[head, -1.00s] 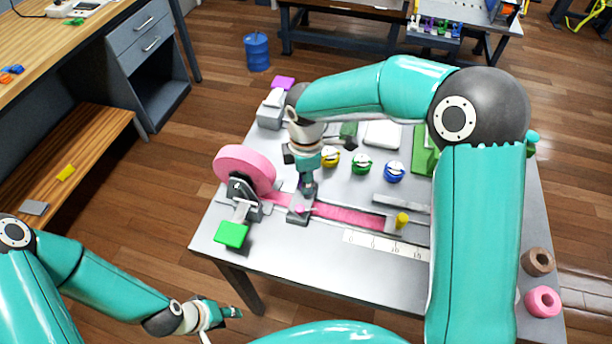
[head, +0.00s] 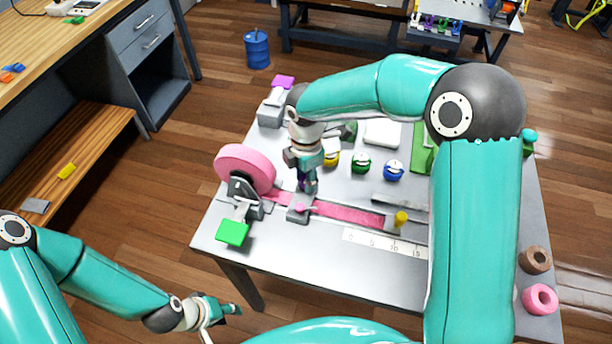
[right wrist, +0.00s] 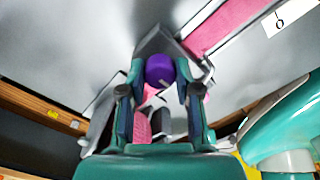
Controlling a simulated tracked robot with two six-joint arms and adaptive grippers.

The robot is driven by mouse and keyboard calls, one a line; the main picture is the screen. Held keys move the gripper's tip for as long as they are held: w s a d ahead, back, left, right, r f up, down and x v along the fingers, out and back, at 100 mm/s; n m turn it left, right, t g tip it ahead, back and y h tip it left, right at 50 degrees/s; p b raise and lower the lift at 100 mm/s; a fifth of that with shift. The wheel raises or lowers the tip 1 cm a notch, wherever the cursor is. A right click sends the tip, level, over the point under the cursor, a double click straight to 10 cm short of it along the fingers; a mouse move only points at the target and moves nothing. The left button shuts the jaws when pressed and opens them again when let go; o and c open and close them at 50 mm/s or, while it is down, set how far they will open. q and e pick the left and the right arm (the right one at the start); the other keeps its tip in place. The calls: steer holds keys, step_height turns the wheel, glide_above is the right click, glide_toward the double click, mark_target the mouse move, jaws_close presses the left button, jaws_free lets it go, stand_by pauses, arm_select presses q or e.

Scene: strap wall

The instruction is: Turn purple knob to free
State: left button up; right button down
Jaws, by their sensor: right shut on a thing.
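The purple knob (right wrist: 160,69) sits between the fingers of my right gripper (right wrist: 160,84) in the right wrist view. That gripper is shut on it. In the head view my right gripper (head: 305,185) points down at the grey block on the pink strap (head: 345,213), and only a little purple shows between its fingers. A pale mark shows on the knob; any label for its setting is not readable. My left gripper (head: 222,310) hangs at the lower left, off the table and away from the knob; its opening is too small to judge.
A pink strap roll (head: 243,166) stands left of the knob, with a green pad (head: 232,232) in front. Yellow, green (head: 361,163) and blue (head: 394,169) knobs stand behind the strap. A yellow peg (head: 401,218) and a ruler (head: 382,244) are to the right.

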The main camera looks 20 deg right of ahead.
steer(key=shift+w+r, duration=0.1)
steer(key=c, duration=0.8)
jaws_free()
step_height(320, 180, up, 12)
